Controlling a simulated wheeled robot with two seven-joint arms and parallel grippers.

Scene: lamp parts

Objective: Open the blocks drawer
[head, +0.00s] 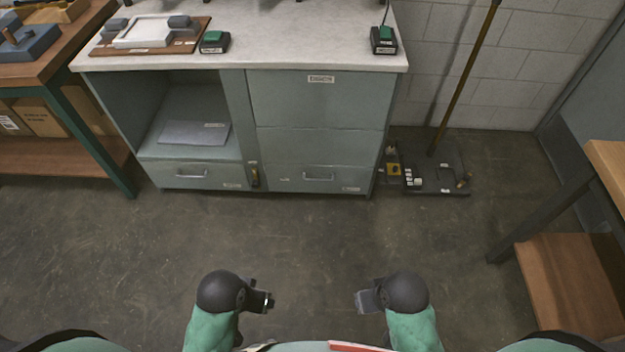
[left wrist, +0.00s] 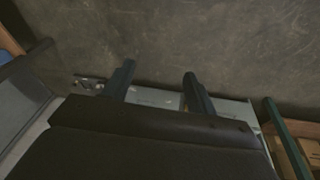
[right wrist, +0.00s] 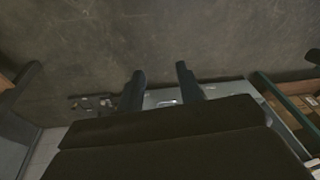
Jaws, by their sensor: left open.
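A grey-green cabinet (head: 232,110) stands across the floor in the head view. It has a low left drawer (head: 165,174) and a low right drawer (head: 280,178), both closed, each with a bar handle and a small label. The labels are too small to read, so I cannot tell which is the blocks drawer. My left gripper (head: 268,300) is open and empty, well short of the cabinet; its parted fingers show in the left wrist view (left wrist: 158,82). My right gripper (head: 362,300) is also empty and short of it, its fingers apart in the right wrist view (right wrist: 160,75).
Bare floor (head: 300,235) lies between me and the cabinet. A dark platform (head: 440,185) with a pole and small items is at the cabinet's right. A green-legged bench (head: 120,175) stands left, a wooden shelf unit (head: 570,270) right.

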